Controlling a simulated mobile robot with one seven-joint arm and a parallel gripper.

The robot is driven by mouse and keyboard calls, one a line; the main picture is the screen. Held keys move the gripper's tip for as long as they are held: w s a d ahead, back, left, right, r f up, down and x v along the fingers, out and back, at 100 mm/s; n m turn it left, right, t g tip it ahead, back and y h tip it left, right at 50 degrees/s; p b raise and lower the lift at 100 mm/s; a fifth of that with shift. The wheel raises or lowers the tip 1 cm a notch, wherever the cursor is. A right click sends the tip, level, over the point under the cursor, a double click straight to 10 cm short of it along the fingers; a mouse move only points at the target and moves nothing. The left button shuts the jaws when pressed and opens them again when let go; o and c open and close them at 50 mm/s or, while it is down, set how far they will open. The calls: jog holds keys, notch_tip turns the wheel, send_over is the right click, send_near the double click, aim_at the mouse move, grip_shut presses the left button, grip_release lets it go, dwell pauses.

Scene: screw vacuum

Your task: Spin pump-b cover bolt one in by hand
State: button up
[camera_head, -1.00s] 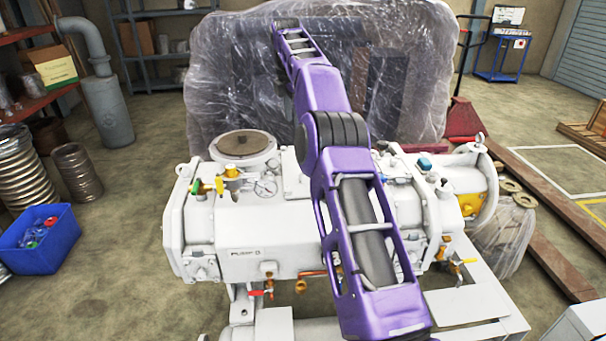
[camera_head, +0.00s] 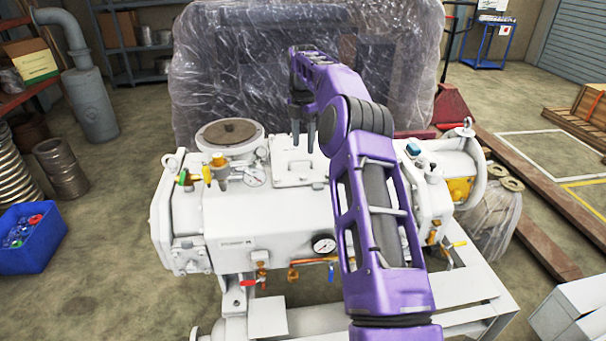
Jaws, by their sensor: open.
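The white pump (camera_head: 265,215) stands in the middle, with a small printed label on its front that is too blurred to read surely. A square pale cover plate (camera_head: 293,165) lies on its top. Small bolt-like spots show on the plate, but I cannot tell which is bolt one or how deep any sits. My gripper (camera_head: 303,148) points down just above the cover plate, with its two dark fingers apart. No bolt shows between the fingers. My purple arm hides the pump's top right of the plate.
A round port (camera_head: 230,133), a yellow-topped valve (camera_head: 218,168) and a pressure gauge (camera_head: 323,243) are on the pump. A plastic-wrapped machine (camera_head: 240,70) stands close behind. A blue bin (camera_head: 32,236) sits on the floor at left. Open floor lies between bin and pump.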

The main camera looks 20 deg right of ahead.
aim_at(303, 176)
notch_tip(303, 176, down, 10)
jog(key=shift+f+b, duration=0.1)
jog(key=shift+b, duration=0.55)
grip_shut()
